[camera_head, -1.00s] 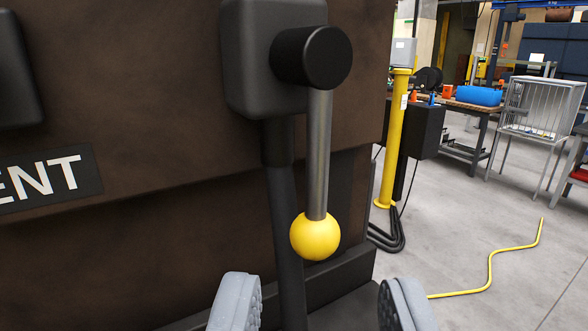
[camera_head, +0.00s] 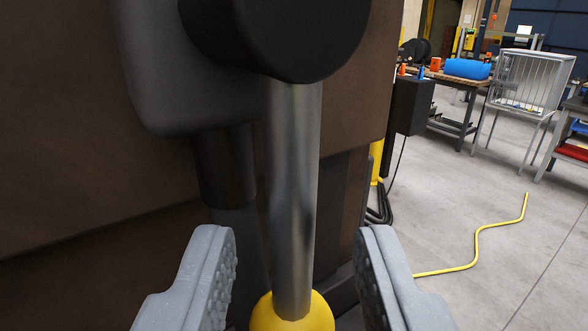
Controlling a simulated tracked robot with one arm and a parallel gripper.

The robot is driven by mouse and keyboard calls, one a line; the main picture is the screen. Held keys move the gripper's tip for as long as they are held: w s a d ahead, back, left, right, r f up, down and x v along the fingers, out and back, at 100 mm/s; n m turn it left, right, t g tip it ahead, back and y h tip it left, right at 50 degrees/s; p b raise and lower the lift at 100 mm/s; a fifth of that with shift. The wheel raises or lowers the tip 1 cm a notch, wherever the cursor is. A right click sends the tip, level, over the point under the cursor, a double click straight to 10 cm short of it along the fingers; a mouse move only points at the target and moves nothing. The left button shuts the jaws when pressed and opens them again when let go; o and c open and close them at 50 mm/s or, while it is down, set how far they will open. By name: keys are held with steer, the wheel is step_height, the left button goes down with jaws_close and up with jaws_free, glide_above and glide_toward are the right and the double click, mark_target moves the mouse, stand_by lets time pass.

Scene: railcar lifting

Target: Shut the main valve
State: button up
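The main valve has a black round hub (camera_head: 295,35) on a dark grey housing (camera_head: 155,85), fixed to a brown panel. Its metal lever (camera_head: 292,200) hangs straight down from the hub. A yellow ball knob (camera_head: 290,315) is at the lever's lower end, partly cut off by the bottom edge. My gripper (camera_head: 295,260) is open, with one grey padded finger on each side of the lever. Clear gaps show between the fingers and the lever in the picture. I cannot tell how far in depth the lever is from the fingertips.
A dark pipe (camera_head: 225,170) runs down behind the lever on the left. At the right, a yellow hose (camera_head: 475,250) lies on open grey floor. A workbench with a blue item (camera_head: 467,68) and a metal cage (camera_head: 530,80) stand farther back.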

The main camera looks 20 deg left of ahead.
mark_target(291, 272)
steer(key=shift+p+x, duration=0.35)
steer(key=shift+x, duration=0.65)
steer(key=shift+w+r+p, duration=0.1)
steer(key=shift+w+p, duration=0.2)
steer(key=shift+w, duration=0.2)
steer(key=shift+w+a+p, duration=0.35)
steer(key=shift+w+p, duration=0.1)
steer(key=shift+w, duration=0.1)
